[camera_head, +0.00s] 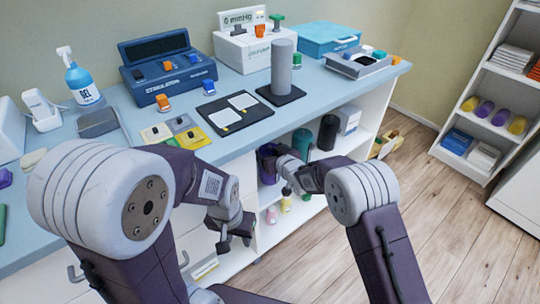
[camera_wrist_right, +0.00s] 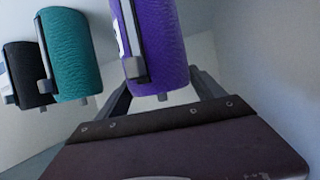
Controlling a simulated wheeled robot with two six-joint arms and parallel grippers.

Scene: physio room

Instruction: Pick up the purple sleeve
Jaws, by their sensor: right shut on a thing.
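The purple sleeve (camera_wrist_right: 165,45) fills the upper middle of the right wrist view, upright, with a pale and dark strip down its left side. In the head view only part of it (camera_head: 267,164) shows in the opening under the counter, behind my right gripper (camera_head: 277,160). My right gripper (camera_wrist_right: 165,92) is shut on the sleeve, a finger on each side of its lower part. My left gripper (camera_head: 235,240) hangs empty in front of the white cabinet, its fingers apart.
A teal sleeve (camera_wrist_right: 69,55) and a black sleeve (camera_wrist_right: 25,73) stand beside the purple one. The blue counter (camera_head: 165,112) above carries a spray bottle (camera_head: 80,80), a dark blue case (camera_head: 165,70) and a grey cylinder (camera_head: 282,66). Open wooden floor (camera_head: 430,215) lies to the right.

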